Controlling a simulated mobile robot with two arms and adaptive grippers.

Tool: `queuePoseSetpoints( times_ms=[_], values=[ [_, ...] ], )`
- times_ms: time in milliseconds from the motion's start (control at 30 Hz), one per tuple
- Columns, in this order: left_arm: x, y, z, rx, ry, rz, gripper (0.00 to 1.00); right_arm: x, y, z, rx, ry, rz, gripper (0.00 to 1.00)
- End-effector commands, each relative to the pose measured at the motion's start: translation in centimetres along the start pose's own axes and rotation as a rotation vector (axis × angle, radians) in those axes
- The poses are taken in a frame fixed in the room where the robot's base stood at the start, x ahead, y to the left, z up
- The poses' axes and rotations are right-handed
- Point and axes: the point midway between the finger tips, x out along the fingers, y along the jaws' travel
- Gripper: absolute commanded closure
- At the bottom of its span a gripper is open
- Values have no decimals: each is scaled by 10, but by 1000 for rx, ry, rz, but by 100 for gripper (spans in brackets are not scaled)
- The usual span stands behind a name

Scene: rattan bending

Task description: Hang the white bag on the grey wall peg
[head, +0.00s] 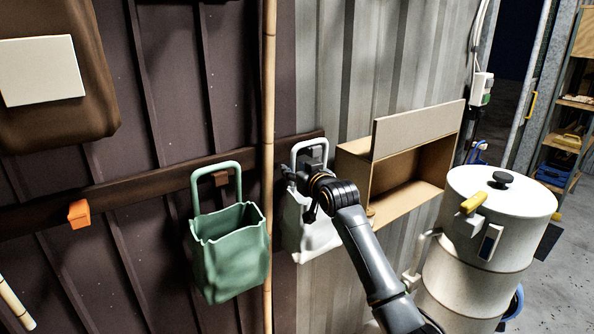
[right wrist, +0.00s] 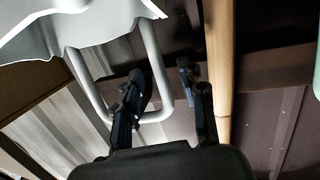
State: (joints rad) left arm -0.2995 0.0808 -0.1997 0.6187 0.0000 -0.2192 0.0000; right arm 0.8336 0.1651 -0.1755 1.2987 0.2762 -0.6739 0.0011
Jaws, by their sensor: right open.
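The white bag (head: 318,226) is at the dark wall rail, just right of the bamboo pole. Its pale handle loop (head: 309,142) arches over the grey wall peg (head: 318,154), which is partly hidden. I cannot tell whether the loop bears on the peg. My right gripper (head: 298,182) is open in front of the bag, just below the peg. In the right wrist view, the bag (right wrist: 60,22) is at upper left, and one side of its handle (right wrist: 155,65) passes between the open fingers (right wrist: 165,85) without a clear grip. My left gripper is out of view.
A green bag (head: 230,254) hangs left of the bamboo pole (head: 268,120). An orange peg (head: 79,214) is bare further left. A cardboard box (head: 398,200) is close on the right. A white drum (head: 470,265) stands at lower right.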

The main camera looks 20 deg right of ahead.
Motion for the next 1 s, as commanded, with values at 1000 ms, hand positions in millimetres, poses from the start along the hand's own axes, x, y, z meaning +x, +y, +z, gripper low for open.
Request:
queuePoseSetpoints(
  times_ms=[1000],
  values=[
    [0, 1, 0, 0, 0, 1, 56, -120, 0, 0, 0, 1, 0, 59]
  ],
)
